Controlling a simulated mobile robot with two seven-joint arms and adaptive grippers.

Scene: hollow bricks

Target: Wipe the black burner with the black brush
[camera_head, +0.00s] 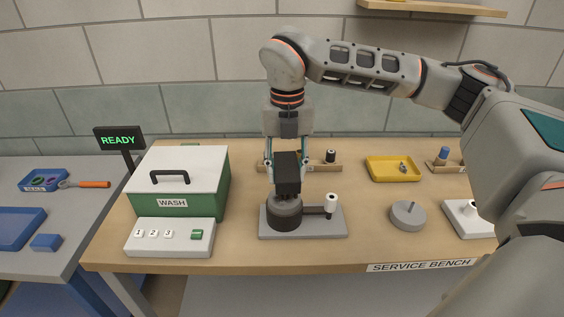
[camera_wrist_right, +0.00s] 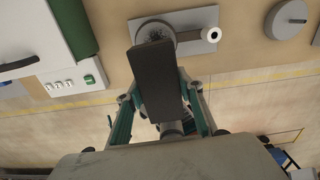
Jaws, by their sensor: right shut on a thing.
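The black burner (camera_head: 284,212) is a dark round cylinder on a grey base plate (camera_head: 318,226), with a side arm and a white knob (camera_head: 331,203). My right gripper (camera_head: 288,178) points down above the burner and is shut on the black brush (camera_head: 287,172). The brush is a dark block, its lower end at or just above the burner's top; contact cannot be told. In the right wrist view the brush (camera_wrist_right: 157,80) reaches from between the fingers to the burner (camera_wrist_right: 155,32) and covers part of it. My left gripper is not in view.
A green wash box (camera_head: 205,190) with a button panel (camera_head: 170,238) stands left of the burner. A grey round lid (camera_head: 408,215) lies to the right, and a yellow tray (camera_head: 394,168) lies behind it. A wooden rack (camera_head: 324,168) stands behind the burner. The front strip of bench is clear.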

